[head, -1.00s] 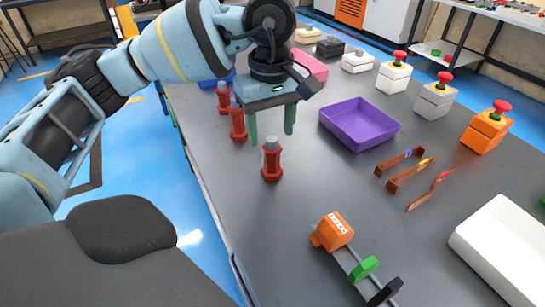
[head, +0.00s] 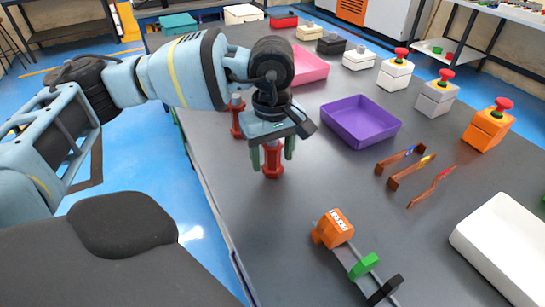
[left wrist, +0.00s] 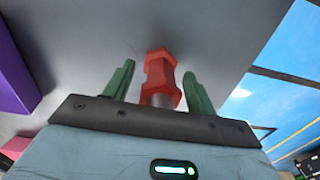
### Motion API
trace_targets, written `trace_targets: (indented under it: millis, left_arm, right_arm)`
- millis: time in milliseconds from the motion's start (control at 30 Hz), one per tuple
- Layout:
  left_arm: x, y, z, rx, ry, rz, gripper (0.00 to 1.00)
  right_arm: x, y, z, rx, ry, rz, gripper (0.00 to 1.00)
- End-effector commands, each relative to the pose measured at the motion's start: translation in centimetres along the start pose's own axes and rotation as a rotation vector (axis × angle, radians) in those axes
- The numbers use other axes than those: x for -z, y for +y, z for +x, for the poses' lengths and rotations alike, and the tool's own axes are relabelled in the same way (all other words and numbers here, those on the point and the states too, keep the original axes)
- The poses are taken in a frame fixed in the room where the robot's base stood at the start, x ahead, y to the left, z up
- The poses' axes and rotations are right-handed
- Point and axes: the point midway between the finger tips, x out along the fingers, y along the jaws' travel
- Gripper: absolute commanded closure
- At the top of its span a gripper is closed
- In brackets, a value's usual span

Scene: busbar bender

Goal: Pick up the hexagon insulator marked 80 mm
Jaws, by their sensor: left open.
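A red hexagon insulator (head: 272,166) with a grey metal top stands upright on the dark table. My left gripper (head: 272,157) points down over it, with its two green fingers open on either side of the insulator's upper part. In the left wrist view the red insulator (left wrist: 160,75) lies between the spread fingers of the left gripper (left wrist: 158,82), with a visible gap on each side. Another red insulator (head: 237,122) stands farther back, partly behind my arm. No 80 mm marking is readable. My right gripper is not in view.
A purple tray (head: 360,122) stands to the right of the gripper, and a pink tray (head: 308,66) behind. Copper bars (head: 408,172), an orange-ended tool (head: 334,229) and a white tray (head: 505,245) lie to the right and front. Button boxes line the far edge.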

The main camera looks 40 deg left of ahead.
Motion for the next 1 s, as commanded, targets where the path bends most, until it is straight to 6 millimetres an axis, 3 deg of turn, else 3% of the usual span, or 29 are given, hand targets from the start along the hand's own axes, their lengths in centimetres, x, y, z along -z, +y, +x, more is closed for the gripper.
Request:
trace_targets:
  millis: [133, 500, 833, 1000]
  left_arm:
    - [0.0, 0.0, 0.0, 0.0, 0.0, 0.0, 0.45]
    - [0.0, 0.0, -0.1, 0.0, 0.0, 0.0, 0.93]
    - [0.0, 0.1, -0.4, -0.002, 0.0, 0.0, 0.93]
    - [0.0, 0.1, -1.6, -0.003, 0.0, 0.001, 0.93]
  right_arm:
    - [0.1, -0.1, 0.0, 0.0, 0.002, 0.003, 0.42]
    - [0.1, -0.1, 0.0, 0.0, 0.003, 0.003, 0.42]
    - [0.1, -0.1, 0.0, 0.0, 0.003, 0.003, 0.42]
    - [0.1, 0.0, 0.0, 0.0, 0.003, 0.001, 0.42]
